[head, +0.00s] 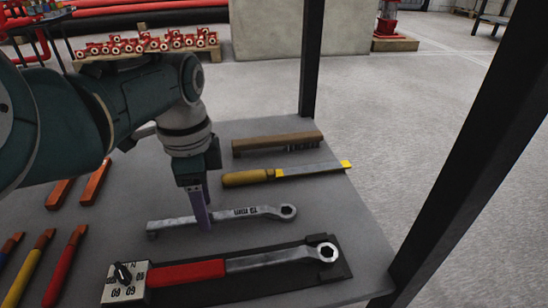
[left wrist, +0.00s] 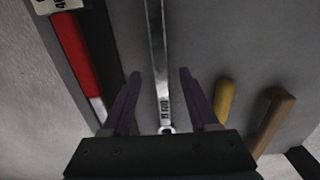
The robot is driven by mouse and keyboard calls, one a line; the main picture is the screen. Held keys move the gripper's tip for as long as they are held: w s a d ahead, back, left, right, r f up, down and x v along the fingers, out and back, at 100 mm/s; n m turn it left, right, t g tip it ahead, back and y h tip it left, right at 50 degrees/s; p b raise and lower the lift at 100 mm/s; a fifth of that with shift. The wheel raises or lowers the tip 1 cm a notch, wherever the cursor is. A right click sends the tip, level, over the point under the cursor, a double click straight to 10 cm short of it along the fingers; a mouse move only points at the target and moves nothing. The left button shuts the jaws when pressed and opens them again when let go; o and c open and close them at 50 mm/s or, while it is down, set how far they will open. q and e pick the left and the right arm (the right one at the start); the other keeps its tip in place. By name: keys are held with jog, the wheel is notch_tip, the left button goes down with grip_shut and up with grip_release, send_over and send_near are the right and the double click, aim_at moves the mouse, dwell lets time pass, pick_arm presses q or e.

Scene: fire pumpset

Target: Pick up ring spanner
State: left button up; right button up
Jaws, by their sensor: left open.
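The ring spanner (head: 250,212) is a silver bar with dark lettering and a ring end at the right. It lies on the grey table (head: 345,210). My left gripper (head: 203,222) points down over the spanner's shaft, and its purple finger hides a short part of it. In the left wrist view the spanner (left wrist: 157,45) runs between the two spread fingers of my left gripper (left wrist: 158,74), with a gap on each side. The gripper is open and holds nothing. My right gripper is not in view.
A red-handled wrench (head: 188,273) with a dial box lies on a black mat in front. A yellow-handled file (head: 250,177) and a wooden brush (head: 275,143) lie behind. Several coloured-handled tools (head: 65,265) lie at left. A dark post (head: 311,60) rises behind the table.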

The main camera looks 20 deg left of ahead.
pick_arm(q)
notch_tip(320, 180, down, 2)
jog(key=shift+f+b, duration=0.25)
jog(key=shift+b, duration=0.3)
jog(key=shift+r, duration=0.15)
jog(key=shift+c, duration=0.3)
grip_shut()
dwell(0.5)
